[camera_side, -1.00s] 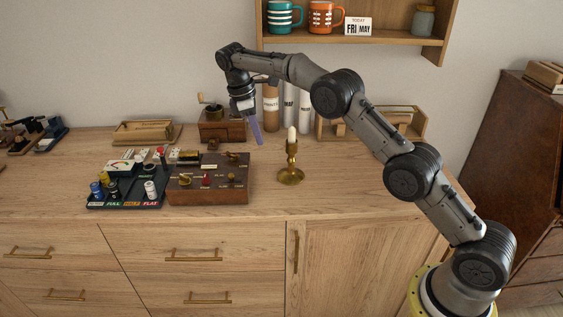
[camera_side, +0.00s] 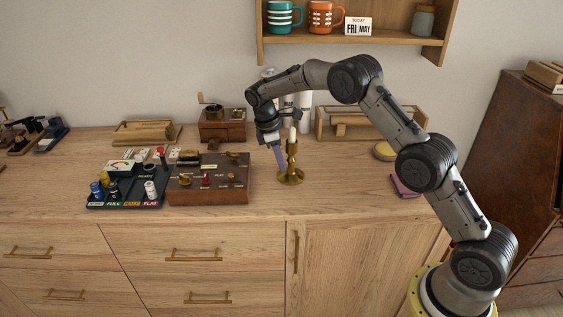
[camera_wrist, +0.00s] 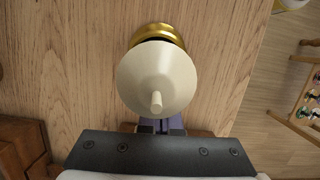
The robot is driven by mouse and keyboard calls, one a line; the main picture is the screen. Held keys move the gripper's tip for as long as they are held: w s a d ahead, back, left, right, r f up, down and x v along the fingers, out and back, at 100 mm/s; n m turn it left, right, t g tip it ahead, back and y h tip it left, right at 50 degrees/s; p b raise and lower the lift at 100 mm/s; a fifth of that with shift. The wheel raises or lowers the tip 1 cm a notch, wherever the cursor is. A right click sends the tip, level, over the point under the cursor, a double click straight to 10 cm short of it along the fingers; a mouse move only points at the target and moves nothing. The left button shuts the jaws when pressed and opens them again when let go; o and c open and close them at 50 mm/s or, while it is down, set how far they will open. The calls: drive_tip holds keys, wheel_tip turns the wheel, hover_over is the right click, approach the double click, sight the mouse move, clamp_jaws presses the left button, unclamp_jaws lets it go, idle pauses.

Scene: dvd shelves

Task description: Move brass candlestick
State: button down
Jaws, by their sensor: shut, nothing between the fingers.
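The brass candlestick (camera_side: 291,175) stands upright on the wooden cabinet top (camera_side: 345,190), with a white candle (camera_side: 292,133) in it. In the wrist view the candle (camera_wrist: 158,78) is seen from above, with the brass base (camera_wrist: 158,33) behind it. My gripper (camera_side: 281,163) points down just left of the candlestick in the side view, its purple fingers low beside the stem. The fingers are shut and empty. In the wrist view the fingers (camera_wrist: 160,124) show at the bottom, partly hidden by the candle. I cannot tell whether they touch the stem.
A wooden switch box (camera_side: 209,188) stands left of the candlestick, with a dark tray of small parts (camera_side: 125,190) beyond it. A coffee grinder (camera_side: 221,128) and white cylinders (camera_side: 304,112) stand behind. A purple cloth (camera_side: 405,187) and yellow round item (camera_side: 384,151) lie right. The front middle is clear.

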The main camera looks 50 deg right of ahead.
drive_tip(key=shift+s+d, duration=0.1)
idle(0.3)
drive_tip(key=s+d, duration=0.5)
drive_tip(key=d, duration=0.1)
drive_tip(key=s+d, duration=0.6)
drive_tip(key=shift+s+d, duration=0.1)
drive_tip(key=shift+d, duration=0.1)
